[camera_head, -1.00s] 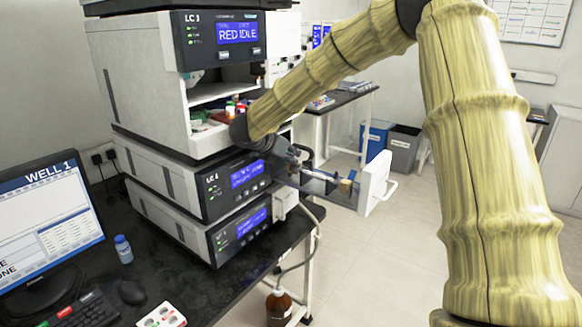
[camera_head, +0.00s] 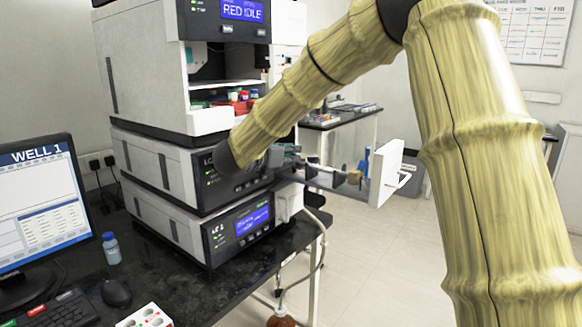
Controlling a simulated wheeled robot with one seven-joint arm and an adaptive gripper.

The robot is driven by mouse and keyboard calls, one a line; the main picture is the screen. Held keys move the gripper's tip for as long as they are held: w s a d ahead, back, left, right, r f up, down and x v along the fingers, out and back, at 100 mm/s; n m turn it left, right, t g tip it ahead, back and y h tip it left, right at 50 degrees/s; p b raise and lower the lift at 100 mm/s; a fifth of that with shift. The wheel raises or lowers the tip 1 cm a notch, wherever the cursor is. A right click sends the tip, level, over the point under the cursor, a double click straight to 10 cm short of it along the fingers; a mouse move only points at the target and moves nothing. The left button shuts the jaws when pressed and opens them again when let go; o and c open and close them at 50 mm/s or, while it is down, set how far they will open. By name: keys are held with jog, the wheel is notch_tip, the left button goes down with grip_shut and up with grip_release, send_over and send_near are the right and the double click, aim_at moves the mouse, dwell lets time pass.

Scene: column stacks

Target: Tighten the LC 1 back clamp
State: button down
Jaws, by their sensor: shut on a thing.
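My gripper (camera_head: 291,160) is dark grey and sits at the inner end of the pulled-out column drawer (camera_head: 325,185), beside the middle instrument. It is shut on a small part there, apparently the back clamp, which the fingers largely hide. A thin column (camera_head: 321,167) runs from the fingers toward the drawer's white front panel (camera_head: 385,175). A dark clamp (camera_head: 339,180) and a brownish fitting (camera_head: 355,177) sit along it nearer the panel.
The top instrument (camera_head: 150,70) reads RED IDLE and has an open bay with coloured caps. A monitor (camera_head: 40,205), blue-capped bottle (camera_head: 111,248) and mouse (camera_head: 116,292) stand at left on the black bench (camera_head: 200,290). Open floor lies right of the drawer.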

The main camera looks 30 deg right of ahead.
jog(key=shift+s+a+f+t+h+b, duration=0.15)
jog(key=shift+f+h+b, duration=0.2)
jog(key=shift+b, duration=0.7)
jog(key=shift+w+a+f+t+h+b, duration=0.2)
jog(key=shift+h+b, duration=0.25)
jog(key=shift+b, duration=0.55)
jog(key=shift+d+b, duration=0.1)
jog(key=shift+b, duration=0.25)
jog(key=shift+s+h+b, duration=0.2)
jog(key=shift+h+b, duration=0.2)
jog(key=shift+b, duration=0.45)
jog(key=c, duration=1.4)
grip_release()
jog(key=shift+o, duration=0.2)
jog(key=v, duration=1.2)
jog(key=shift+s, duration=0.15)
